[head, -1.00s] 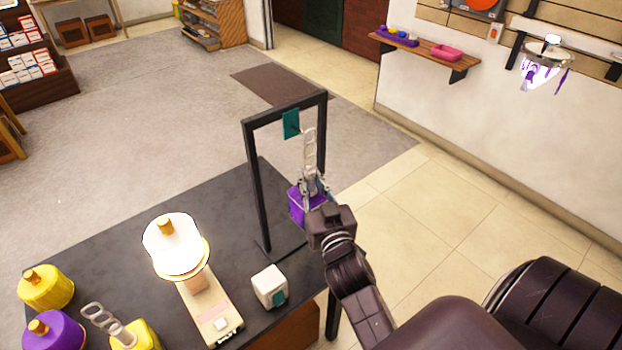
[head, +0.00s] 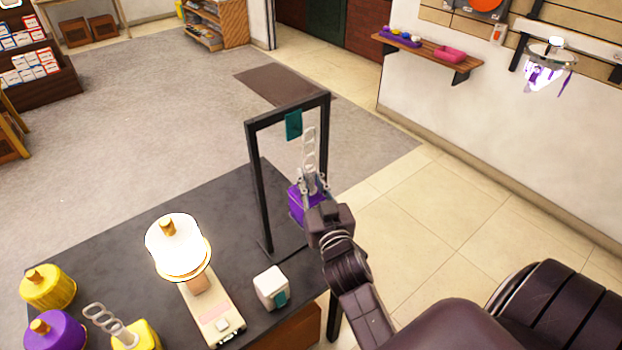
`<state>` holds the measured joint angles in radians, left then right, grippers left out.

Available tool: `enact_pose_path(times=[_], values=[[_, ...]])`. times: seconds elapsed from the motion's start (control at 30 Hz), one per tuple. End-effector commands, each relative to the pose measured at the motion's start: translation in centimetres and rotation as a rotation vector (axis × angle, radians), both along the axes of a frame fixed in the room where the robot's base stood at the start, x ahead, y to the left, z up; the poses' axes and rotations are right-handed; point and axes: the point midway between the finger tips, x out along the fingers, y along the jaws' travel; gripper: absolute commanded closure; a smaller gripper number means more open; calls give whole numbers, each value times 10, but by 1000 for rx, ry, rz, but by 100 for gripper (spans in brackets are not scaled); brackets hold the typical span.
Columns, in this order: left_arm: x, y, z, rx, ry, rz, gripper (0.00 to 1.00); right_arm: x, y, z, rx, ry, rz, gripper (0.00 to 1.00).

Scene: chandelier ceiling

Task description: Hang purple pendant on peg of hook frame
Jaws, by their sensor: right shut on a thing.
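The hook frame (head: 257,185) is a black upright frame on the dark table. A teal plate (head: 293,124) hangs from its top bar; the peg itself is hard to make out. My right gripper (head: 313,190) is shut on the purple pendant (head: 298,204), which has a pale chain of links (head: 309,150) rising from it. The pendant is upright by the frame's right post, and the chain's top link is close to the teal plate, just right of it. I cannot tell whether the link is around the peg. The gripper partly hides the pendant. My left gripper is out of view.
A wall shelf (head: 425,55) is at the back right.

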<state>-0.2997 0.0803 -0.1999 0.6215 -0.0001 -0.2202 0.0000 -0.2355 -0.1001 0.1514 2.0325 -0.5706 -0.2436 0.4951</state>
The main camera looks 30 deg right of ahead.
Motion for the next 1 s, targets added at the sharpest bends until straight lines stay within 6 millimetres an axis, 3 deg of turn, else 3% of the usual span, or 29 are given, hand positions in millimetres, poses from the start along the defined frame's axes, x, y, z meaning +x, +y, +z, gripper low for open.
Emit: enact_pose_path(times=[0.5, 1.0], values=[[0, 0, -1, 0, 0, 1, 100, 18, 2, 2, 0, -5, 1, 100], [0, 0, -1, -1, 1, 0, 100, 21, 2, 2, -1, -5, 1, 100]])
